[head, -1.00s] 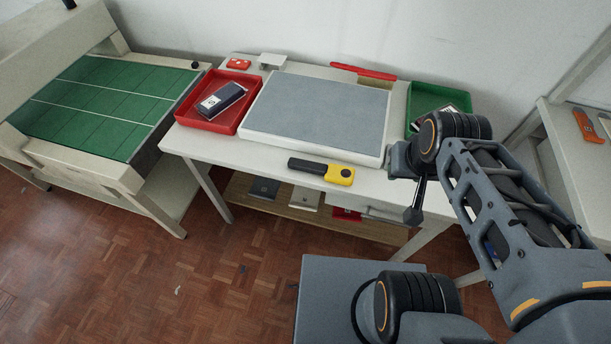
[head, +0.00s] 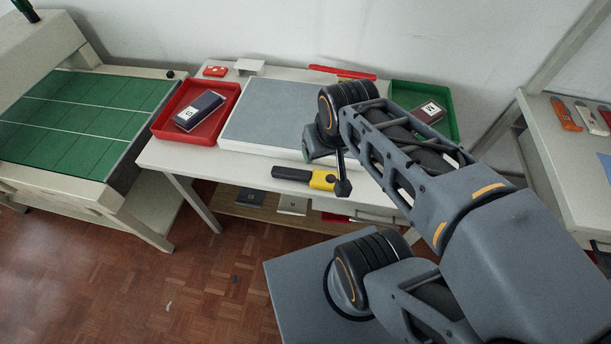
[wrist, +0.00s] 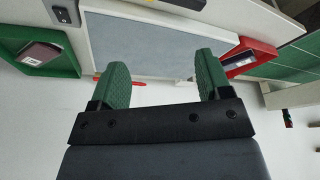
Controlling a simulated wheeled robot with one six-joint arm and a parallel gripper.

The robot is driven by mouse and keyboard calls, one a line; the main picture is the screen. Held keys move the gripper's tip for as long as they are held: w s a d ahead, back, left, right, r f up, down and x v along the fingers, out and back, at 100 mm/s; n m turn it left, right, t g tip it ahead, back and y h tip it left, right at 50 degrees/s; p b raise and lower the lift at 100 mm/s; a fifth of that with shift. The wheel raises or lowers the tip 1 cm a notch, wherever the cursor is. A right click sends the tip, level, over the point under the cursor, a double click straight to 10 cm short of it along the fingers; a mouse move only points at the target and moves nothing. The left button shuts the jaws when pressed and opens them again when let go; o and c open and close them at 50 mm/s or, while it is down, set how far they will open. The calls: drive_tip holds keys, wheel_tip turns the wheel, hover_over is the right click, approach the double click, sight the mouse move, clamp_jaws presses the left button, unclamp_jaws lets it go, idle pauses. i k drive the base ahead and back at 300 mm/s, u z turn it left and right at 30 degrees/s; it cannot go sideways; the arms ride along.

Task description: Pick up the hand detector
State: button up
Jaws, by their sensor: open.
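The hand detector (head: 306,178), with a yellow head and black handle, lies flat near the table's front edge, in front of the grey mat. In the head view part of my arm overlaps its right end. My gripper (wrist: 162,74) shows in the wrist view with two green fingers spread wide and nothing between them. The fingers are over the grey mat side of the table, apart from the detector. In the head view my gripper is mostly hidden behind my arm.
The table (head: 160,155) carries a grey mat (head: 265,110), a red tray (head: 225,120) with a dark device, and a green tray (head: 448,125) with another. A red bar (head: 342,72) lies at the back. A green-topped bench (head: 80,115) stands left.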

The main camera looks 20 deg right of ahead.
sight(319, 178)
drive_tip(key=z, duration=0.8)
drive_tip(key=k, duration=0.35)
drive_tip(key=u, duration=0.8)
